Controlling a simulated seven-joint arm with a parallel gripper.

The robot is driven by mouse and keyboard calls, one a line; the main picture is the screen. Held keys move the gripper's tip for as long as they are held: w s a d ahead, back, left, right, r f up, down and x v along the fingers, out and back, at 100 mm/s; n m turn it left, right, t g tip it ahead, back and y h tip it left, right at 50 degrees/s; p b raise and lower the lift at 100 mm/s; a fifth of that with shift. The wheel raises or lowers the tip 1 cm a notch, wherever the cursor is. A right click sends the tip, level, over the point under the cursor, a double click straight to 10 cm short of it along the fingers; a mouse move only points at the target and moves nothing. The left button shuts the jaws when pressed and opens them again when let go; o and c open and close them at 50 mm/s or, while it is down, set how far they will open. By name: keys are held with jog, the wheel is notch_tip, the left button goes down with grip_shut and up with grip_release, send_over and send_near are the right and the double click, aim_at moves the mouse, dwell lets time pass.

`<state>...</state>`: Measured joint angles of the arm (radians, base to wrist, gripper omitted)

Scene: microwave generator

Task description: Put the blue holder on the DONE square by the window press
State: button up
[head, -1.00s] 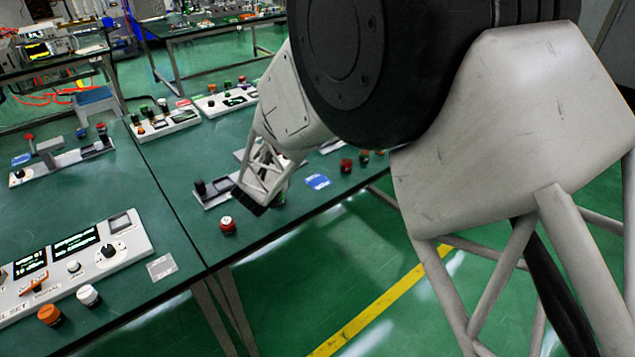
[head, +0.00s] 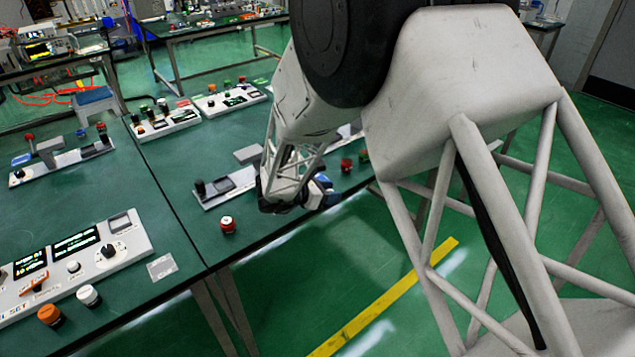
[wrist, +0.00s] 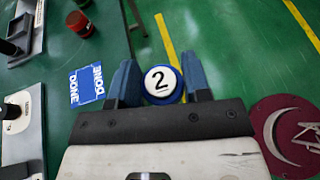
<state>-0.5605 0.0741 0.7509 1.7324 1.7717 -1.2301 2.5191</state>
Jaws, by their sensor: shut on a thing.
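The blue holder (wrist: 162,98), round with a white top marked "2", sits between the two blue fingers of my gripper (wrist: 162,78) in the wrist view. The fingers are shut on it. The blue DONE square (wrist: 87,85) lies flat on the green table to the left of the fingers, apart from the holder in that picture. In the head view, my gripper (head: 316,194) is at the table's near right edge, and the DONE square there is hidden behind it. Which device is the window press is unclear.
A grey panel with a black knob (head: 222,187) stands left of my gripper. The wrist view shows a maroon disc (wrist: 292,138) at right. Floor shows beyond the edge.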

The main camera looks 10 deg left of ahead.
dwell(0.3)
jog(key=w+a, duration=0.1)
jog(key=w, duration=0.4)
jog(key=w+a+f, duration=0.1)
jog(key=w+a, duration=0.1)
jog(key=w, duration=0.3)
jog(key=w+a, duration=0.2)
jog(key=w, duration=0.3)
jog(key=shift+w+f, duration=0.1)
jog(key=shift+f, duration=0.15)
jog(key=shift+f, duration=0.1)
jog(key=shift+f, duration=1.65)
jog(key=shift+f, duration=0.15)
jog(key=o, duration=1.1)
jog(key=shift+c, duration=0.2)
